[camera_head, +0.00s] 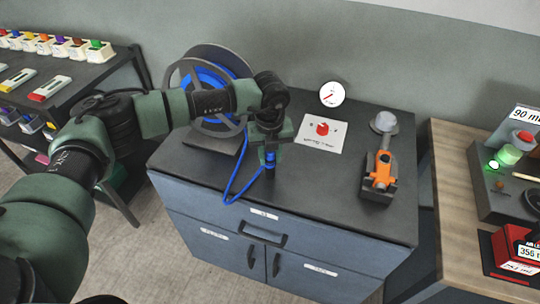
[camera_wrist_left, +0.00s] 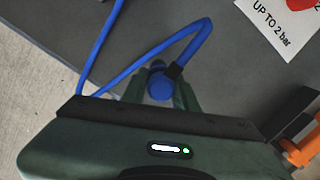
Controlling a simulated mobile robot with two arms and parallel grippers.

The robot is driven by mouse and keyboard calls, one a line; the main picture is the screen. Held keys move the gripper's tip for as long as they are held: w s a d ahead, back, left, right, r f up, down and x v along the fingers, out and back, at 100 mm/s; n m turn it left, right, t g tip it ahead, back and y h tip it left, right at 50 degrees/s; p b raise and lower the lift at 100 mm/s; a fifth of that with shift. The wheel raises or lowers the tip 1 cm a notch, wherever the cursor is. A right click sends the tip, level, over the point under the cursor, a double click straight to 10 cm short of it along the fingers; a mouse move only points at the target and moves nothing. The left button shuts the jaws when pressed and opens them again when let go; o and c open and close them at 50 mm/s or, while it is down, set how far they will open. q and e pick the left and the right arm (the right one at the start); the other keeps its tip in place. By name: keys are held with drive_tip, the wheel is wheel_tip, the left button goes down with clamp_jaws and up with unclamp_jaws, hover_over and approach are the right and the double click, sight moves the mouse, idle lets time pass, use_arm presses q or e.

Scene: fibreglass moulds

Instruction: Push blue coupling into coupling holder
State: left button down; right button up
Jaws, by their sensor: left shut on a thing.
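My left gripper (camera_head: 270,150) is shut on the blue coupling (camera_head: 270,157), over the dark cabinet top. The coupling points downward and its blue hose loops beneath the gripper. In the left wrist view the coupling (camera_wrist_left: 159,86) sits between the green fingers (camera_wrist_left: 162,92), with the hose attached beside a black collar. An orange part stands on a dark grey block (camera_head: 378,190) at the right of the cabinet top; I cannot tell whether this is the coupling holder. The gripper is to its left, apart from it. My right gripper is not in view.
A hose reel (camera_head: 205,85) with blue hose (camera_head: 234,190) stands at the back left. A wooden table (camera_head: 455,190) with devices is at right. The front cabinet top is mostly clear.

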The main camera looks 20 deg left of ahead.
sight(270, 154)
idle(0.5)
use_arm(q)
drive_tip(key=shift+f+b, duration=0.55)
drive_tip(key=shift+b, duration=0.1)
drive_tip(key=c, duration=1)
unclamp_jaws()
drive_tip(key=shift+r, duration=0.1)
drive_tip(key=r, duration=0.2)
drive_tip(key=r+b, duration=0.1)
drive_tip(key=r, duration=0.1)
drive_tip(key=r+b, duration=0.1)
drive_tip(key=r, duration=0.1)
drive_tip(key=shift+s+d+r, duration=0.1)
drive_tip(key=shift+s+r, duration=0.25)
drive_tip(key=shift+r, duration=0.5)
